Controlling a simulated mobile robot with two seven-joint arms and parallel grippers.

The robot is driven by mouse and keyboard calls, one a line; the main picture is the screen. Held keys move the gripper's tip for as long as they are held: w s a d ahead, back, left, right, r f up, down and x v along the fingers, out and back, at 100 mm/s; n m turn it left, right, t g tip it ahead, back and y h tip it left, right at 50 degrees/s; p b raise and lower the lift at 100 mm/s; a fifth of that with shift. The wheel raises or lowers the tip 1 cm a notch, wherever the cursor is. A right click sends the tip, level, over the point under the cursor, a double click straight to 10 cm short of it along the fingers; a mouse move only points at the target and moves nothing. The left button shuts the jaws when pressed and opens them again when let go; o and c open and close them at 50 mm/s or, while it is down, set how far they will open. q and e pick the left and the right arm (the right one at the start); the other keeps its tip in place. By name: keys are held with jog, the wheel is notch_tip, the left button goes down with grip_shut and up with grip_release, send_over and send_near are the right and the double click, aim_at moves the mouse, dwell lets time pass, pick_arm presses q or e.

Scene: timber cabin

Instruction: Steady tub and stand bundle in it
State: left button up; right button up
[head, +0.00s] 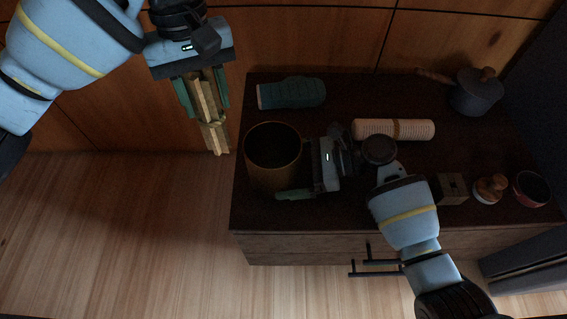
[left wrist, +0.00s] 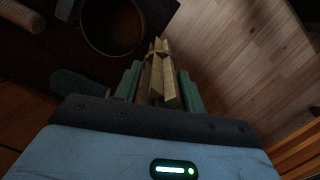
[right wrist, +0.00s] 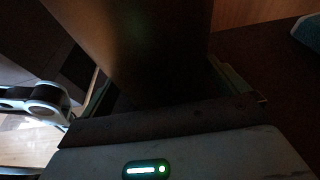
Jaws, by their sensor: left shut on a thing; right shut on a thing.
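A brown round tub (head: 268,182) with an open, dark top stands upright on the left end of a dark cabinet top. It also shows in the left wrist view (left wrist: 84,37) and fills much of the right wrist view (right wrist: 150,45). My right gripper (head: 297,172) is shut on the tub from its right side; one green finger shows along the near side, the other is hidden. My left gripper (head: 206,97) is shut on a bundle of pale wooden sticks (head: 213,136), held above and left of the tub in the head view, apart from it. The bundle also shows between the fingers in the left wrist view (left wrist: 159,72).
A teal bottle (head: 292,92) lies behind the tub. A pale ribbed roll (head: 410,130), a grey pot (head: 475,97), a wooden block (head: 452,189), a small wood-topped jar (head: 490,189) and a red-rimmed bowl (head: 532,188) stand to the right. Drawer handles (head: 375,267) jut out in front.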

pick_arm(q)
notch_tip(320, 180, up, 5)
jog(key=n, duration=0.2)
send_over(259, 128)
jog(key=s+a, duration=0.2)
jog(key=a, duration=0.1)
jog(key=shift+s+d+f+n+h, duration=0.1)
jog(key=shift+s+d+f+n, duration=0.35)
jog(key=shift+f, duration=1.75)
jog(key=shift+s+d+f+n+h, duration=0.15)
jog(key=shift+d+f+n, duration=0.5)
jog(key=shift+f, duration=1.55)
jog(key=shift+s+d+f+n+h, duration=0.1)
jog(key=shift+s+d+f+n, duration=0.45)
jog(key=shift+f, duration=1.65)
jog(key=shift+w+d+m, duration=0.15)
jog(key=shift+w+m, duration=0.05)
jog(key=shift+m, duration=0.05)
jog(key=o, duration=1.1)
jog(key=shift+o, duration=0.2)
notch_tip(259, 128, up, 12)
jog(key=w+a, duration=0.1)
jog(key=shift+w+a, duration=0.15)
jog(key=shift+w, duration=0.05)
jog(key=shift+f, duration=0.1)
